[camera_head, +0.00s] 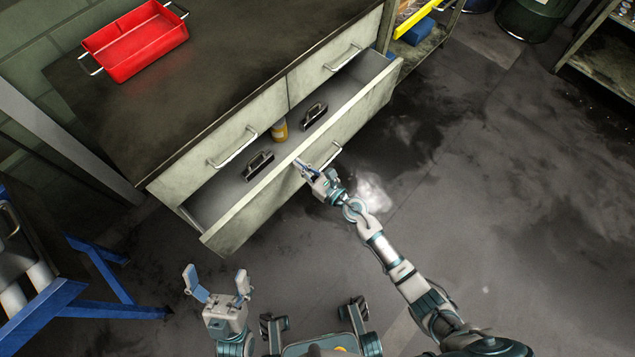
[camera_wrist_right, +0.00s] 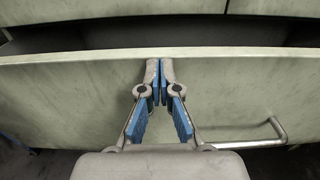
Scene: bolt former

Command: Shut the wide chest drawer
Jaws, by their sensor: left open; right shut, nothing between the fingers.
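The wide chest drawer (camera_head: 360,116) is pulled out below two smaller shut drawers of the chest (camera_head: 190,95). Inside lie two dark-handled items (camera_head: 259,165) (camera_head: 314,114) and a yellow-orange container (camera_head: 280,130). My right gripper (camera_head: 302,165) is at the drawer's front panel near its top edge, close to the middle. In the right wrist view, its closed blue fingers (camera_wrist_right: 160,72) point at the panel (camera_wrist_right: 70,95), with a bar handle (camera_wrist_right: 262,138) at lower right; contact cannot be told. My left gripper (camera_head: 215,280) is open and empty, away from the chest over the floor.
A red tray (camera_head: 135,45) stands on the chest top. A blue-framed bench (camera_head: 90,285) is at the left. A shelf with a yellow bin (camera_head: 412,15) adjoins the chest at the right. The floor before the drawer is clear.

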